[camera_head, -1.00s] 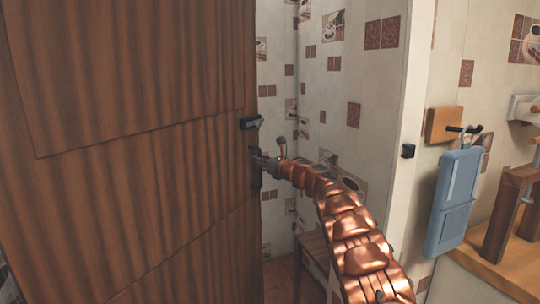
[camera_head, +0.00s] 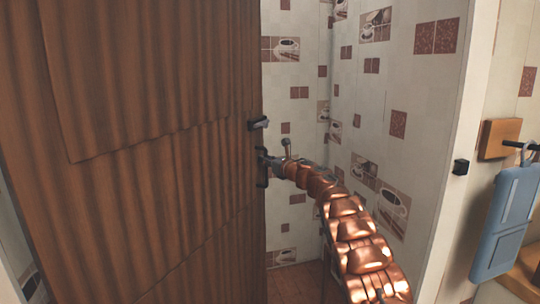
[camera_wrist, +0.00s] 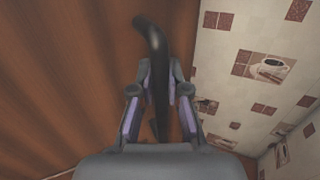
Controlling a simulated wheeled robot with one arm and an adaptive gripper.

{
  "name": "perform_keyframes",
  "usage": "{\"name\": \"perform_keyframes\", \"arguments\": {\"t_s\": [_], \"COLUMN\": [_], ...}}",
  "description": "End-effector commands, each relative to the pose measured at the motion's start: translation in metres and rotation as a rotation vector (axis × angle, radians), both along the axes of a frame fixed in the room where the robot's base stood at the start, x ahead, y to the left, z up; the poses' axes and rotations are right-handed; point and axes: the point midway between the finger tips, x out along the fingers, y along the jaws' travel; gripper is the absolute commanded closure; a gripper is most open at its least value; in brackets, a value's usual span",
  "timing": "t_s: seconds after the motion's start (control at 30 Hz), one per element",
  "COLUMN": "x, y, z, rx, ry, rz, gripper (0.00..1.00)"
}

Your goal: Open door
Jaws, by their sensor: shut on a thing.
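The brown wooden door (camera_head: 150,160) fills the left of the head view and stands ajar, with tiled wall visible past its right edge. The door also shows in the wrist view (camera_wrist: 60,80). A dark handle (camera_wrist: 153,50) runs between the fingers of my gripper (camera_wrist: 160,95) in the wrist view. In the head view my gripper (camera_head: 270,163) is at the door's right edge, shut on the handle, which it mostly hides. A small black latch piece (camera_head: 258,123) sits on the door edge just above my gripper.
A white door frame (camera_head: 462,120) with a small black catch (camera_head: 461,166) stands on the right. A blue hanging board (camera_head: 507,220) hangs from a wooden wall block (camera_head: 498,138) at the far right. Tiled walls and a brown floor (camera_head: 290,285) show through the opening.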

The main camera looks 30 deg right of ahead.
Motion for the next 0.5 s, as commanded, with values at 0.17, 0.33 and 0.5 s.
{"name": "perform_keyframes", "arguments": {"t_s": [0.17,0.33,0.5], "x": [0.0035,0.0012,-0.0004], "y": [0.0103,0.0057,0.0015], "z": [-0.0136,-0.0092,-0.0064], "rx": [0.001,0.001,0.000], "ry": [0.017,0.011,0.008], "rz": [0.018,0.011,0.005], "gripper": [0.77,0.59,0.59]}}
